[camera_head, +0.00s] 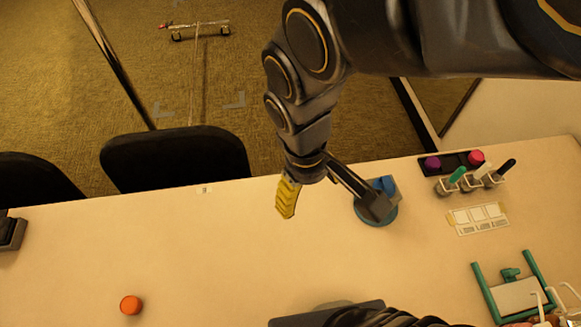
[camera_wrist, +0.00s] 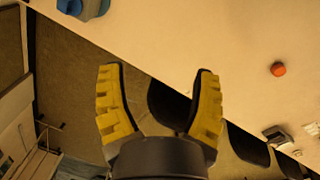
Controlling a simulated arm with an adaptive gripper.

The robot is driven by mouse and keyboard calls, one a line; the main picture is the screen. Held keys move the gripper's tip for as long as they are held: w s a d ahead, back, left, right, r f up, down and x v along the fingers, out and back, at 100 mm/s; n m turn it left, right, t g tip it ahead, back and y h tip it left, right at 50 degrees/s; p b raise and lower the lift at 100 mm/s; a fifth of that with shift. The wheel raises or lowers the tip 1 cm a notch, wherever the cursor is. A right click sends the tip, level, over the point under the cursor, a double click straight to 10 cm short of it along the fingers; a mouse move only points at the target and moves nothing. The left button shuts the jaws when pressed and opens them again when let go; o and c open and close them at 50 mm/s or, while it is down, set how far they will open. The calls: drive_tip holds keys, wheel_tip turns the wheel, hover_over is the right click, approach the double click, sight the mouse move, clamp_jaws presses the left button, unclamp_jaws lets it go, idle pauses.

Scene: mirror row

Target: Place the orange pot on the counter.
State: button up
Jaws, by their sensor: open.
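The small round orange pot (camera_head: 131,305) stands on the pale counter (camera_head: 220,250), toward the lower left in the head view. It also shows at the right in the wrist view (camera_wrist: 278,69), with bare counter around it. My gripper (camera_head: 287,198) is over the counter's far edge, to the right of the pot and well apart from it. In the wrist view its two yellow fingers (camera_wrist: 157,70) are spread wide with nothing between them. In the head view only one yellow finger shows clearly.
A blue round-based item (camera_head: 378,213) stands close to the right of my gripper. Farther right are upright tools in holders (camera_head: 462,182), a white card (camera_head: 478,218) and a teal frame (camera_head: 510,290). Black chairs (camera_head: 175,160) stand along the far edge. The counter's left-middle is clear.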

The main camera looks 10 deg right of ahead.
drive_tip(key=shift+o, duration=0.7)
drive_tip(key=s+d+r+m, duration=0.1)
drive_tip(key=s+m, duration=0.1)
drive_tip(key=s, duration=0.2)
drive_tip(key=s+d+r+m+g+y, duration=0.1)
drive_tip(key=s+d+r+m, duration=0.1)
drive_tip(key=s+m, duration=0.1)
drive_tip(key=shift+s+d+g, duration=0.3)
drive_tip(key=shift+s, duration=0.1)
drive_tip(key=shift+o, duration=0.3)
drive_tip(key=shift+s+r, duration=0.1)
drive_tip(key=shift+s, duration=0.35)
